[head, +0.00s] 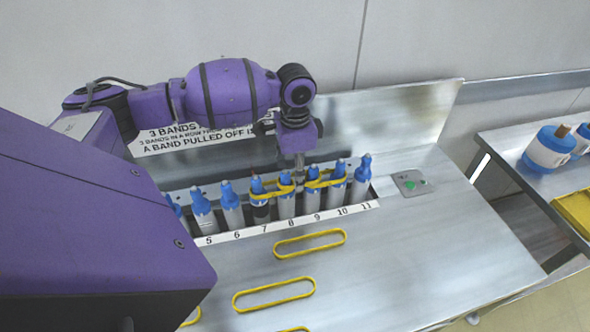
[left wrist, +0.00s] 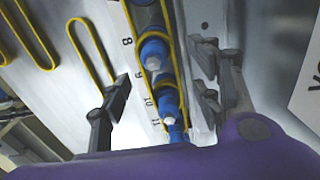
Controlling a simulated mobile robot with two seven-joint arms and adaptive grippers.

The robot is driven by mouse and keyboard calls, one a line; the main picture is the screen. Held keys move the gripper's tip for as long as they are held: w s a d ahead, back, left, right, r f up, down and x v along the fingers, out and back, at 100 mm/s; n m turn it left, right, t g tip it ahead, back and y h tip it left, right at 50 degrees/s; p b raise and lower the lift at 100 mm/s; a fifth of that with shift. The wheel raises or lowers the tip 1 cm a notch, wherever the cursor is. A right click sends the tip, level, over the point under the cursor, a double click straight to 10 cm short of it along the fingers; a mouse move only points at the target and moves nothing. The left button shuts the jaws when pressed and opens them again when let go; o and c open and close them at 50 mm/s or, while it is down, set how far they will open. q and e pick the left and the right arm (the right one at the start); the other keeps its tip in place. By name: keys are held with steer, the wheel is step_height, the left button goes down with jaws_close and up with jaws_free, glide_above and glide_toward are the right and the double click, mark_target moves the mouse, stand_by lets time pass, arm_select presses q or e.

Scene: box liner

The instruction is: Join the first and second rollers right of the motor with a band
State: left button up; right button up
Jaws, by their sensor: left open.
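A row of blue-capped rollers stands in a numbered slot. The one at 7 (head: 261,212) has a dark body and looks like the motor. The first roller to its right (head: 287,207) is at 8 and the second (head: 312,202) at 9. Yellow band (head: 268,193) shows around the tops near 7 and 8, and more (head: 328,183) near 9 and 10. My left gripper (head: 299,182) hides the middle, so I cannot tell whether this is one band or two. In the left wrist view its fingers (left wrist: 160,98) are wide apart, on either side of the row. My right gripper is out of view.
Several loose yellow bands lie in front of the row, the nearest one (head: 310,243) flat on the metal table (head: 400,260). A panel with a green button (head: 410,182) is right of the row. A side table holds a blue and white container (head: 547,150).

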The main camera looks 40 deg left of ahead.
arm_select(q)
step_height(320, 180, up, 12)
stand_by(0.4)
steer(key=shift+s+d+f, duration=0.1)
steer(key=shift+f, duration=0.05)
